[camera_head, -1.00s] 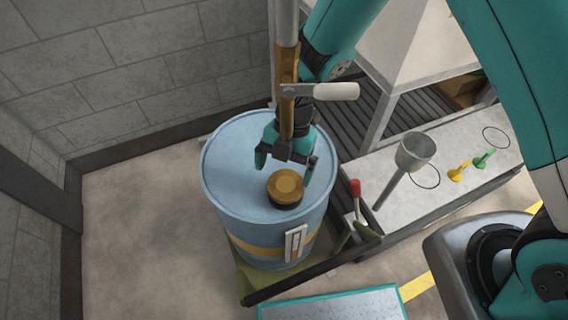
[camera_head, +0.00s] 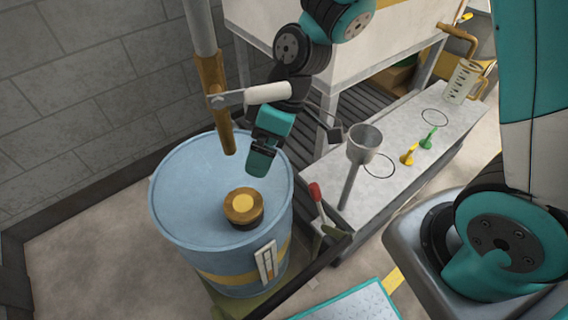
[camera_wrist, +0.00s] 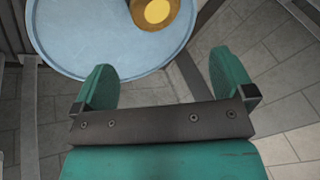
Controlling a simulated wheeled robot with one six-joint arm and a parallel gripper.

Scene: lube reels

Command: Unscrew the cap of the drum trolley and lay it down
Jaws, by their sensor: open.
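The blue drum (camera_head: 185,190) of the trolley stands upright on a low base. Its brown-gold cap (camera_head: 243,206), with a yellow centre and a dark lower part, sits upright on the drum's top near the front edge. My gripper (camera_head: 267,150) is above the drum's far right rim, apart from the cap. In the wrist view the open fingers (camera_wrist: 165,78) are empty. The cap (camera_wrist: 157,13) shows at the top edge there, cut off, beyond the fingers. The drum top (camera_wrist: 90,40) fills the upper left. Whether the cap is threaded on is not visible.
A brown-tipped pole with a white handle (camera_head: 268,93) hangs over the drum's back. A red-handled lever (camera_head: 315,192) stands to its right.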

